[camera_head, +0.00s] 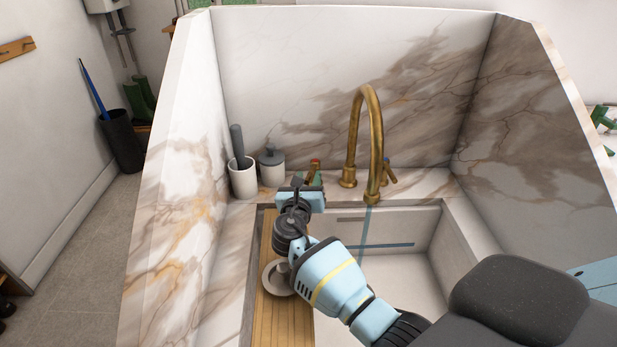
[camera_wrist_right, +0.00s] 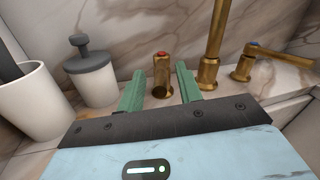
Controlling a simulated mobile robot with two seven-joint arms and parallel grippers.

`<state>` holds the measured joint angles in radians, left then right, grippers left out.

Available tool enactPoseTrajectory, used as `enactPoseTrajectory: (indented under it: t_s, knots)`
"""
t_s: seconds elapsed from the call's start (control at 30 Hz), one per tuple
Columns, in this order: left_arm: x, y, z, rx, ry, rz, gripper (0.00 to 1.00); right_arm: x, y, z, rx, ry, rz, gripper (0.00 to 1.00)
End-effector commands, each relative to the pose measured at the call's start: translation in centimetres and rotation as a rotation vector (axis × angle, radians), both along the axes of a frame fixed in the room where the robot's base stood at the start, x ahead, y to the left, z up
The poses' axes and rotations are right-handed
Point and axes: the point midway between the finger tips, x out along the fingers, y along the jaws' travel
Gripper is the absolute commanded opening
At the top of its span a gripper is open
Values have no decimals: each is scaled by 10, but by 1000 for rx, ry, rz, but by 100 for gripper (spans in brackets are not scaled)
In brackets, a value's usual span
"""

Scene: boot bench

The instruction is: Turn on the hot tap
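The hot tap is a short brass handle with a red top (camera_head: 315,165), left of the tall brass spout (camera_head: 376,140). In the right wrist view the hot tap (camera_wrist_right: 162,88) stands between the two green fingers of my right gripper (camera_wrist_right: 158,72). Those fingers are apart, with visible gaps on both sides of the handle. In the head view my right gripper (camera_head: 309,181) reaches over the sink's left side towards the hot tap and partly hides it. A faint bluish streak (camera_head: 365,225) below the spout looks like running water. My left gripper is out of view.
The cold tap with a blue mark (camera_head: 390,176) is right of the spout. A white cup with a dark handle (camera_head: 242,176) and a lidded pot (camera_head: 272,168) stand close left. A wooden board (camera_head: 264,312) covers the sink's left side. Marble walls enclose the basin.

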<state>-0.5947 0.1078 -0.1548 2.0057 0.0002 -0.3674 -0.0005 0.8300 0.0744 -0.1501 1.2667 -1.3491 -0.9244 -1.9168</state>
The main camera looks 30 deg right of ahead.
Motion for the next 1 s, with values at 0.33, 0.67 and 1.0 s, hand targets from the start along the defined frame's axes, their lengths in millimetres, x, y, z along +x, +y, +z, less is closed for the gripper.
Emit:
enactPoseTrajectory:
  t_s: [0.33,0.67,1.0]
  knots:
    - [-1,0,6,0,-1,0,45,-37,38,1,2,-1,1,35]
    - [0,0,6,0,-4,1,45,-48,50,1,1,-1,0,35]
    - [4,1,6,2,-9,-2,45,-48,49,1,1,-1,0,9]
